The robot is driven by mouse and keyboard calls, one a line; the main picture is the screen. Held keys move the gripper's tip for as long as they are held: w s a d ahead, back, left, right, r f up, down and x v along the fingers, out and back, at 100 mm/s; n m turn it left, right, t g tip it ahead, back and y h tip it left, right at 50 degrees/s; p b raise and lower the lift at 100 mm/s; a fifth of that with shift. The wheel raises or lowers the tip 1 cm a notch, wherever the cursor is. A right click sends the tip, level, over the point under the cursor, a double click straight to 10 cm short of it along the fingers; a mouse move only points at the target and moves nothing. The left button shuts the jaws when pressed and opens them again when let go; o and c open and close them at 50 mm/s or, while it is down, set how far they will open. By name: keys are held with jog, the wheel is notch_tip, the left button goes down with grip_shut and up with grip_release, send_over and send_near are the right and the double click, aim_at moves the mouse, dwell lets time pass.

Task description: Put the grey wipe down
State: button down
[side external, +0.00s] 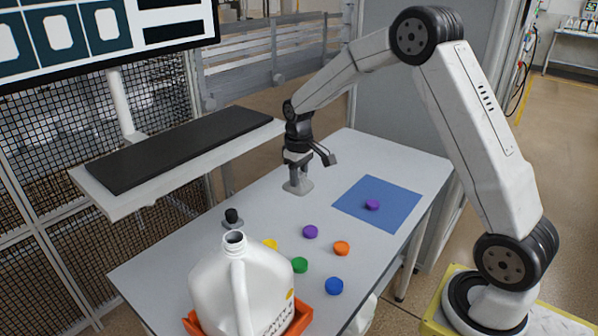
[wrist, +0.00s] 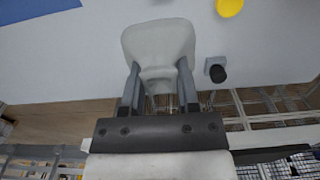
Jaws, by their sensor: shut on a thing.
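The grey wipe (side external: 298,186) is between the fingers of my gripper (side external: 297,165), near the far edge of the white table. In the wrist view the wipe (wrist: 158,38) spreads out pale grey beyond the fingertips and narrows between the two fingers of my gripper (wrist: 158,78). My gripper is shut on it and points down. The wipe's lower end is at or just above the table top; I cannot tell whether it touches.
A blue mat (side external: 350,205) with a purple cap (side external: 372,204) lies to the right. Several coloured caps, including an orange one (side external: 342,248), lie nearer. A white jug (side external: 215,285) stands in an orange tray (side external: 303,315). A small black-topped item (side external: 232,216) is at the left edge.

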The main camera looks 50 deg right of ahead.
jog(key=shift+w, duration=0.1)
send_near(269, 203)
jog(key=s+r, duration=0.3)
jog(key=s, duration=0.2)
jog(key=w+f, duration=0.1)
jog(key=f, duration=0.1)
jog(key=w+f, duration=0.1)
jog(key=w, duration=0.1)
jog(key=shift+a+f, duration=0.15)
jog(key=shift+f, duration=0.25)
jog(key=shift+w+f, duration=0.7)
jog(key=shift+f, duration=0.1)
jog(key=shift+w, duration=0.1)
jog(key=shift+w+f, duration=0.1)
jog(key=shift+f, duration=1.65)
jog(key=shift+f, duration=0.15)
jog(key=shift+c, duration=1.7)
grip_release()
